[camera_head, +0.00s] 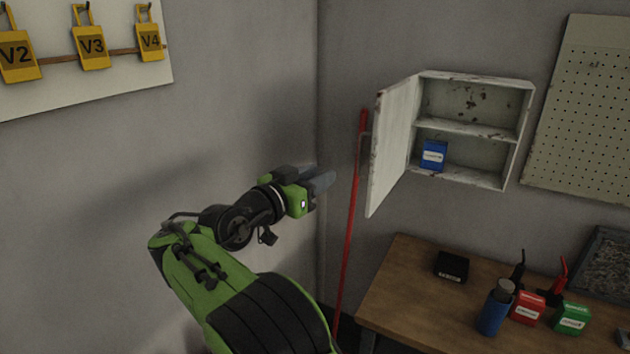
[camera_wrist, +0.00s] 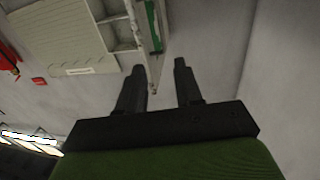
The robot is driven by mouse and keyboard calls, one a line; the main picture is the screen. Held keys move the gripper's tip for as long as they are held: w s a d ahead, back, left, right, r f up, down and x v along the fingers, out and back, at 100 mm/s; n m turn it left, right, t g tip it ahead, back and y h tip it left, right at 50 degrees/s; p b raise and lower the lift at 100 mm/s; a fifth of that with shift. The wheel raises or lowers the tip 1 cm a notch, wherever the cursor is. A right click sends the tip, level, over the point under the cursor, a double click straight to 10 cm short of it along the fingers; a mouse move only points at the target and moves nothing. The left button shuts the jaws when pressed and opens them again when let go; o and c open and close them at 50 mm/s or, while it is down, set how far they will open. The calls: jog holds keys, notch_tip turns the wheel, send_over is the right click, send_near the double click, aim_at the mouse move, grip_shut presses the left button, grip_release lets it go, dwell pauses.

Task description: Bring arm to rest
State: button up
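My gripper (camera_head: 322,181) is at the end of my raised green and black arm, in front of the grey walls and left of the open cabinet door (camera_head: 391,150). In the wrist view my gripper (camera_wrist: 160,80) shows two dark fingers set apart, with nothing between them but background. The gripper is open and empty. It touches nothing that I can see.
A white wall cabinet (camera_head: 476,182) stands open with a blue box (camera_head: 433,155) inside. A red pole (camera_head: 351,220) leans near the corner. A wooden table (camera_head: 400,290) holds a blue bottle (camera_head: 495,308), a red box (camera_head: 528,309) and a green box (camera_head: 571,318).

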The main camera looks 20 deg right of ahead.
jog(key=s+d+f+n+g+y, duration=0.2)
jog(key=s+d+f+n+y, duration=0.2)
jog(key=s+d+y, duration=0.5)
jog(key=s+a+f+n+g+y, duration=0.1)
jog(key=s+a+f+n+y, duration=0.1)
jog(key=s, duration=0.6)
jog(key=s+a+f+n+g+y, duration=0.1)
jog(key=s+a+f, duration=0.3)
jog(key=s, duration=0.4)
jog(key=s+a+f+n+g+y, duration=0.1)
jog(key=s+a+f+n+y, duration=0.1)
jog(key=s+f, duration=0.3)
jog(key=s+a+n, duration=0.1)
jog(key=s, duration=0.2)
jog(key=shift+s+a+f+n+y, duration=0.2)
jog(key=shift+s+n+y, duration=0.1)
jog(key=shift+n, duration=0.1)
jog(key=shift+r, duration=0.1)
jog(key=shift+d, duration=0.1)
